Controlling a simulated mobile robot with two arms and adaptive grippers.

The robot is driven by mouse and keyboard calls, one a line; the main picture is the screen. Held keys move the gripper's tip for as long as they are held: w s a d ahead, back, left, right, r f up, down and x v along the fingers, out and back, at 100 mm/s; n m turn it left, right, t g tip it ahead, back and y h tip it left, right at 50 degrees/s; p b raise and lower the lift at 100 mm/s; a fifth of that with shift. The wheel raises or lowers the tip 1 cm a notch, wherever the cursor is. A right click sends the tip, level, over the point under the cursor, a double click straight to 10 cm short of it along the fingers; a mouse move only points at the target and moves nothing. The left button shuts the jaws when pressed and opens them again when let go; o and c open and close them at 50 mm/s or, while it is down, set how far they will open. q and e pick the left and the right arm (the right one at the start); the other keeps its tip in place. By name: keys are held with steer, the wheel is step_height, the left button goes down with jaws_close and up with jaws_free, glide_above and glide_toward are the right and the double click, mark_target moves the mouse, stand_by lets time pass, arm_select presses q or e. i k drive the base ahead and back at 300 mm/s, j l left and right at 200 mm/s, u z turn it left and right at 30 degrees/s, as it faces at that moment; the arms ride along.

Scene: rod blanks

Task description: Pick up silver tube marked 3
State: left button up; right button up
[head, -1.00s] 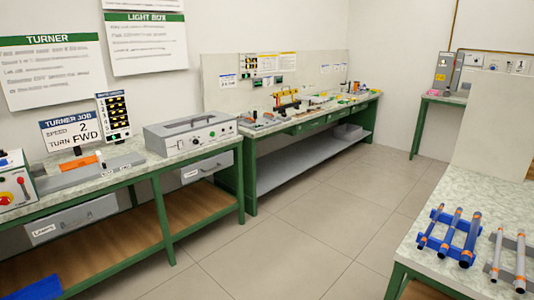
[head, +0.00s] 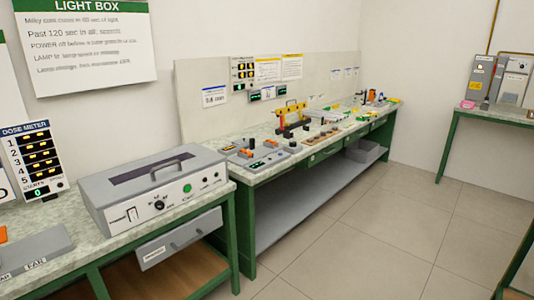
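No silver tube marked 3 can be made out in the head view now. The bench that carried rods on a blue rack at the right is out of the picture, apart from what may be a green frame edge at the lower right. Neither of my grippers shows in the head view.
A grey light box (head: 155,188) sits on the near left bench, beside a dose meter (head: 35,158). A long green-framed bench (head: 248,212) with small tools runs along the wall. Another bench (head: 500,114) stands at the far right. The tiled floor (head: 380,235) between them is clear.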

mark_target(343, 118)
steer(key=i+l+z, duration=0.2)
steer(key=i+z, duration=0.15)
steer(key=i, duration=0.25)
steer(key=i+z, duration=0.4)
steer(key=i, duration=0.25)
steer(key=i+j+z, duration=0.15)
steer(key=i+z, duration=0.2)
steer(key=i, duration=0.25)
